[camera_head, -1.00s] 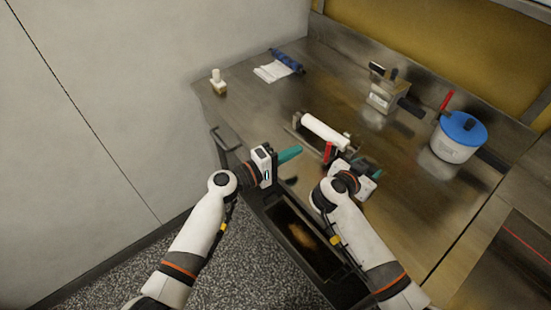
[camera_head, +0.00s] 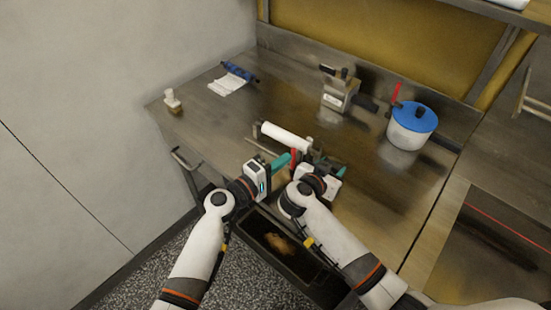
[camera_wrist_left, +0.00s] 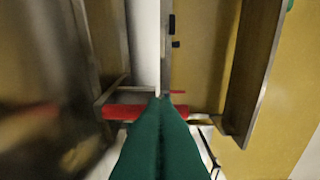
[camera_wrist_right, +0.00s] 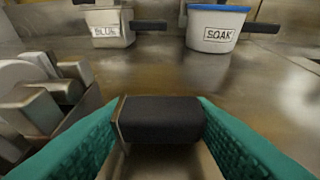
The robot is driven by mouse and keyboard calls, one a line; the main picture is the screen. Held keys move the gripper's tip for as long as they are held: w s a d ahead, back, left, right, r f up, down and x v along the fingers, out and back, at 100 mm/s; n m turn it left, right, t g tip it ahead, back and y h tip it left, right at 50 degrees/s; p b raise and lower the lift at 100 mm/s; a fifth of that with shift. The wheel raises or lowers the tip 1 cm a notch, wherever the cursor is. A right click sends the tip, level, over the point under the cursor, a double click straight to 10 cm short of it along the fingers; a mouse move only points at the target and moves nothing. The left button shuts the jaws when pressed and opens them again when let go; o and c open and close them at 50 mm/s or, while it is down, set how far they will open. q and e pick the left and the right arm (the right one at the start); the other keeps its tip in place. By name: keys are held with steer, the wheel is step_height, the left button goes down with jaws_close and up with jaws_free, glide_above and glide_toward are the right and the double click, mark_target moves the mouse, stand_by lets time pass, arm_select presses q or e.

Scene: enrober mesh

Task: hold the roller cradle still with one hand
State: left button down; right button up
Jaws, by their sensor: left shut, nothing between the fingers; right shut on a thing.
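The roller cradle (camera_head: 263,147) lies on the steel table with a white roller (camera_head: 285,135) in it. A red part (camera_head: 294,158) stands at its near right end; it also shows as a red bar (camera_wrist_left: 118,112) in the left wrist view. My right gripper (camera_head: 328,165) is shut on a black block (camera_wrist_right: 160,119) at the cradle's right end. It seems to be the cradle's grip, though the join is partly hidden. My left gripper (camera_head: 284,160) is shut and empty, its teal fingertips (camera_wrist_left: 160,102) close beside the red part. I cannot tell whether they touch.
A metal box marked BLUE (camera_wrist_right: 110,28) and a blue-lidded tub marked SOAK (camera_wrist_right: 215,30) stand behind. A white cloth (camera_head: 230,84), a dark blue roll (camera_head: 240,71) and a small stamp-like block (camera_head: 172,101) lie at the far left. An open bin (camera_head: 280,245) is below the front edge.

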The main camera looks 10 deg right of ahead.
arm_select(q)
steer(key=shift+s+d+r, duration=0.1)
steer(key=shift+s+d, duration=0.15)
steer(key=shift+d, duration=0.2)
arm_select(e)
steer(key=shift+a, duration=0.2)
arm_select(q)
steer(key=a, duration=0.2)
steer(key=w+a, duration=0.1)
steer(key=a, duration=0.1)
steer(key=shift+a, duration=0.2)
arm_select(e)
steer(key=shift+d, duration=0.1)
arm_select(q)
steer(key=v, duration=1)
